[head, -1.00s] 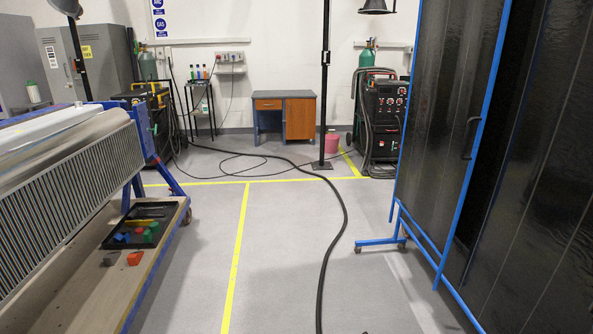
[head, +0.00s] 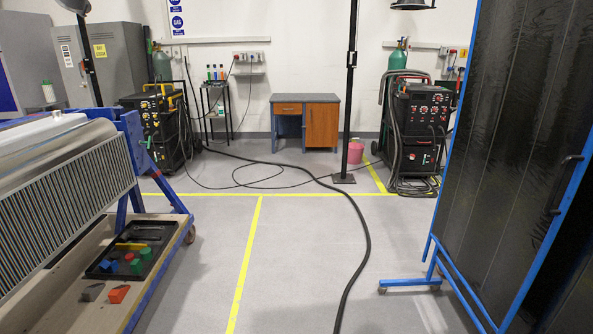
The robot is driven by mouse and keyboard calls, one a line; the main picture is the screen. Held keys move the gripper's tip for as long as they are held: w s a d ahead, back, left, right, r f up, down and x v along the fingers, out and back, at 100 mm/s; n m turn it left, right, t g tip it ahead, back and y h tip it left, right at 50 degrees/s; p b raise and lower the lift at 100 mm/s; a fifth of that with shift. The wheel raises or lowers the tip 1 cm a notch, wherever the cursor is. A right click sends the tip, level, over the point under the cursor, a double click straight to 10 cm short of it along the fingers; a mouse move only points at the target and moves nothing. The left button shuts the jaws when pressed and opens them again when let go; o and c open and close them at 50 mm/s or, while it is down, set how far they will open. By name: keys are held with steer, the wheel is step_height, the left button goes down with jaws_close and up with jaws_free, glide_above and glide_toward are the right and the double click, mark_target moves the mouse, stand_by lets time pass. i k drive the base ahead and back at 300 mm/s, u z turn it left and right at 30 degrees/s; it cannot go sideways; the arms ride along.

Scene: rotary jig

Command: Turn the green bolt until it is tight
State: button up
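The rotary jig (head: 128,150) stands at the left edge, a blue frame holding a large silver finned part (head: 60,195). I cannot make out a bolt that is clearly green on it. Small green pieces (head: 146,253) lie in a black tray (head: 98,270) on the jig's wooden lower shelf (head: 75,310), beside a blue and a red piece. They are too small to tell whether one is a bolt. My gripper is not in view.
A blue-framed dark screen (head: 505,150) stands on the right, its foot (head: 405,284) reaching into the floor. A black hose (head: 360,225) crosses the grey floor. A black post (head: 350,90), desk (head: 321,123) and welding machine (head: 418,125) stand farther back. Floor between jig and screen is otherwise open.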

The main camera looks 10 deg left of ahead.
mark_target(148, 143)
steer(key=u, duration=0.15)
steer(key=i, duration=1.15)
steer(key=u, duration=0.4)
steer(key=i, duration=1.2)
steer(key=u, duration=0.7)
steer(key=i, duration=1.1)
steer(key=u, duration=0.35)
